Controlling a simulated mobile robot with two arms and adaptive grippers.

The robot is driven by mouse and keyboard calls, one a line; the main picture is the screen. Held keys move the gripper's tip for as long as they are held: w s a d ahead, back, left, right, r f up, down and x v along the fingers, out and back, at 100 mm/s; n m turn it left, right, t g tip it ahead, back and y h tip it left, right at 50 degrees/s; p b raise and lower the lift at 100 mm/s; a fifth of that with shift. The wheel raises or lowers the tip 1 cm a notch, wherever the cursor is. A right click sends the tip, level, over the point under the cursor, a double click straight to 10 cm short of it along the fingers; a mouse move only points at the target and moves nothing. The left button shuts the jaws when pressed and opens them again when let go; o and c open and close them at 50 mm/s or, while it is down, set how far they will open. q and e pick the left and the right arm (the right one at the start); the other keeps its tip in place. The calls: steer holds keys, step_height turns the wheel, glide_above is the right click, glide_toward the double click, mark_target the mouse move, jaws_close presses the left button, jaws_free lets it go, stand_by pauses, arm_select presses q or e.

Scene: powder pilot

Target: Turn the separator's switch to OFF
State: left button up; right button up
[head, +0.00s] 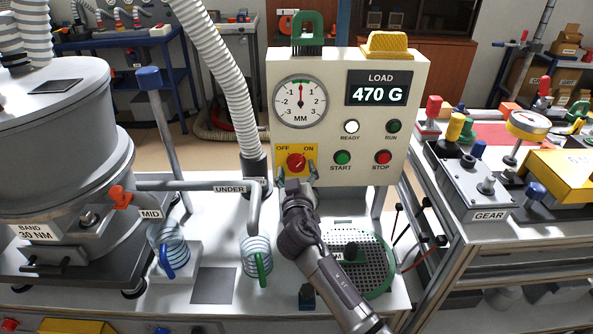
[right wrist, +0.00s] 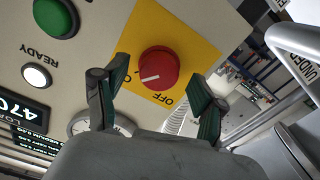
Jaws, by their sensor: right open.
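The separator's switch is a red round knob (head: 296,161) on a yellow plate (head: 283,166) marked OFF at left and ON at right, low on the cream control panel (head: 330,68). In the right wrist view the knob (right wrist: 158,68) shows a white mark pointing toward the ON side. My right gripper (head: 297,175) is open just in front of the knob. In the right wrist view its two dark green-padded fingers (right wrist: 152,88) stand to either side of the knob, with no clear contact. My left gripper is not in view.
The START button (head: 342,157) and red STOP button (head: 383,157) lie right of the knob. A ribbed white hose (head: 215,80) and a pipe labelled UNDER (head: 205,187) pass at left. A round green-rimmed sieve (head: 375,242) lies below the panel.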

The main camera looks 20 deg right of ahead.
steer(key=shift+w+d, duration=0.1)
steer(key=shift+w, duration=0.15)
steer(key=c, duration=1.1)
